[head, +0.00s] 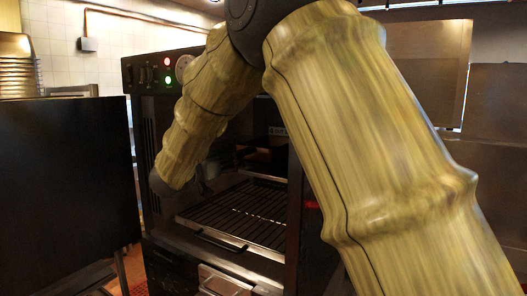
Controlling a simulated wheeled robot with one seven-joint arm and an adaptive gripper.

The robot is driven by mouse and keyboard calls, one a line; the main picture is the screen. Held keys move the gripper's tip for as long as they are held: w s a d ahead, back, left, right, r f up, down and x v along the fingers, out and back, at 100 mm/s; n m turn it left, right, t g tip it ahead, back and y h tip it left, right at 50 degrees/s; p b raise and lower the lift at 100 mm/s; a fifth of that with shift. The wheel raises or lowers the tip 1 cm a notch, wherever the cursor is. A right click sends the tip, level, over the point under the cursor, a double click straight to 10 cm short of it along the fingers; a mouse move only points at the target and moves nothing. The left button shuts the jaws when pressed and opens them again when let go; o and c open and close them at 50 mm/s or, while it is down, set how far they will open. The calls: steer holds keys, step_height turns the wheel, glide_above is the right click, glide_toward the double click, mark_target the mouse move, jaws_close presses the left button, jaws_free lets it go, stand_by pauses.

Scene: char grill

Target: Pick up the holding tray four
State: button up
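An open black cabinet (160,216) stands ahead, with a wire rack (245,212) pulled level in its lower opening. Dark, tray-like shapes (262,153) show inside above the rack, partly in shadow. I cannot tell which thing is holding tray four. My arm reaches over from the right and bends down to the left, its end in front of the cabinet's left side. A dark shape (200,183) by my wrist may be part of my gripper. Its fingers are not clear, and I see nothing held.
A large black panel or cabinet (65,180) stands close on the left. A stack of metallic pans (17,68) sits behind it. Steel panels (495,105) fill the right, and my arm hides much of that side.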

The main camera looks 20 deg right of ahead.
mark_target(247, 149)
steer(key=p+x, duration=0.1)
steer(key=x, duration=0.4)
steer(key=shift+a+p, duration=0.1)
steer(key=shift+p, duration=0.3)
steer(key=shift+s+d+r+p, duration=0.1)
steer(key=shift+d+r+p, duration=0.7)
steer(key=shift+p, duration=0.1)
steer(key=w+d, duration=0.1)
steer(key=w+d+f+p, duration=0.1)
steer(key=w, duration=0.1)
steer(key=shift+d, duration=0.15)
steer(key=shift+s+r, duration=0.15)
steer(key=shift+s, duration=0.25)
steer(key=shift+w, duration=0.2)
steer(key=c, duration=1)
jaws_close()
steer(key=shift+s, duration=0.1)
